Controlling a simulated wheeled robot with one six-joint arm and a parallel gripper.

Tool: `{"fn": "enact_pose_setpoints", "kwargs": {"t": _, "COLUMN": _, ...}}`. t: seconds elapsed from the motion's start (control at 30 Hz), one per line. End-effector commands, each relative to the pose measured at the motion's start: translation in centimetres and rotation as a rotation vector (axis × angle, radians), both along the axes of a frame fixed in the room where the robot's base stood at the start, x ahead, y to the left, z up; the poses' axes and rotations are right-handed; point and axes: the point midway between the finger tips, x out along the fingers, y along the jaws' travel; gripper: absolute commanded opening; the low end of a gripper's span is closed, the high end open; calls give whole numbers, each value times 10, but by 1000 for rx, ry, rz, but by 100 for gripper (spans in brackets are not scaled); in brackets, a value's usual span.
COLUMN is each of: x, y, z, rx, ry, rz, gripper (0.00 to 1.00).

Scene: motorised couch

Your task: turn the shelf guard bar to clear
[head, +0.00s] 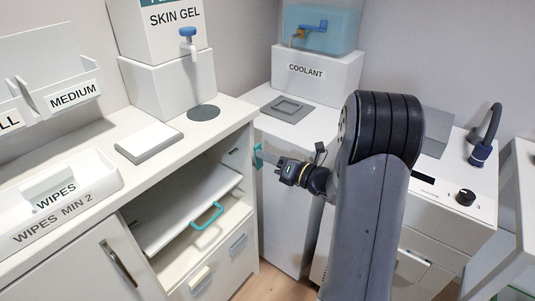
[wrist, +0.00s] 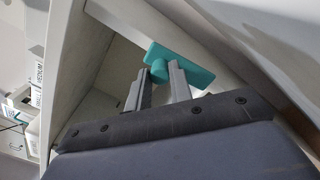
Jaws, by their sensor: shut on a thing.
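The teal guard bar (head: 257,157) is at the right edge of the cabinet's open shelf bay and looks roughly upright in the head view. In the wrist view the teal bar (wrist: 185,67) slants from upper left to lower right, with a rounded teal part below its left end. My gripper (head: 266,160) reaches it from the right. In the wrist view my gripper's fingers (wrist: 158,78) are closed about the rounded teal part. The fingertips' exact contact is partly hidden.
The white counter (head: 225,118) above the bay carries a skin gel dispenser (head: 188,45), a grey-edged pad (head: 149,141) and a wipes tray (head: 60,195). A coolant unit (head: 316,70) stands behind. My arm hides part of the right-hand drawer unit (head: 440,220). Some floor shows below.

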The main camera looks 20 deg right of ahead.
Motion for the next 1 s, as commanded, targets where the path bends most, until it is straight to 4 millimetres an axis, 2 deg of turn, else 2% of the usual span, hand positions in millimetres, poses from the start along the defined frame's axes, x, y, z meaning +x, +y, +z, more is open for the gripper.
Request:
{"fn": "enact_pose_setpoints", "kwargs": {"t": 0.37, "x": 0, "y": 0, "z": 0, "rx": 4, "ry": 2, "rz": -1, "gripper": 0}}
{"fn": "enact_pose_setpoints", "kwargs": {"t": 0.4, "x": 0, "y": 0, "z": 0, "rx": 4, "ry": 2, "rz": -1, "gripper": 23}}
{"fn": "enact_pose_setpoints", "kwargs": {"t": 0.63, "x": 0, "y": 0, "z": 0, "rx": 3, "ry": 1, "rz": -1, "gripper": 42}}
{"fn": "enact_pose_setpoints", "kwargs": {"t": 1.0, "x": -6, "y": -6, "z": 0, "rx": 2, "ry": 2, "rz": -2, "gripper": 43}}
